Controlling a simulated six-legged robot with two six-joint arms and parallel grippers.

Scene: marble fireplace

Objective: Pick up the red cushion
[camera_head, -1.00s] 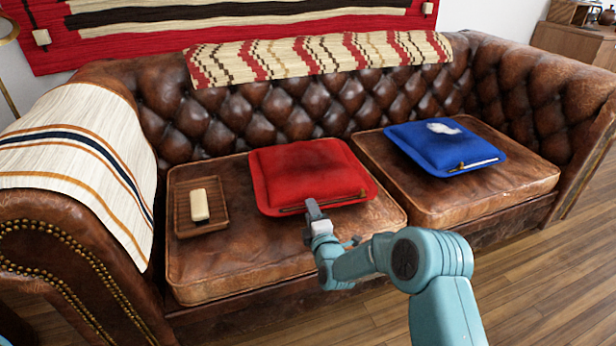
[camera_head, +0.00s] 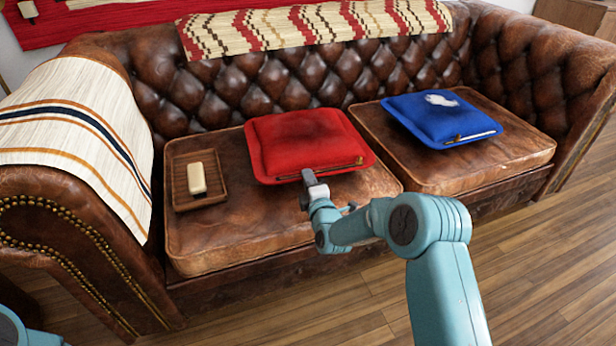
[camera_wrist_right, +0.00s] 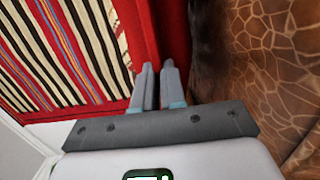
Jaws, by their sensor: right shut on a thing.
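The red cushion (camera_head: 305,138) lies on the left seat of the brown leather sofa, with a zip along its front edge. My right gripper (camera_head: 311,178) is at the middle of that front edge, shut on the cushion. In the right wrist view, the two fingers (camera_wrist_right: 157,75) are close together at a red cloth edge (camera_wrist_right: 140,30). The fingertips are partly hidden there. I cannot tell whether the cushion is lifted off the seat at all. My left gripper is out of view.
A wooden tray (camera_head: 220,195) with a cream block (camera_head: 196,178) sits left of the red cushion. A blue cushion (camera_head: 440,118) with a white patch lies on the right seat. A striped throw (camera_head: 75,140) covers the left armrest. Wooden floor (camera_head: 540,270) is clear at right.

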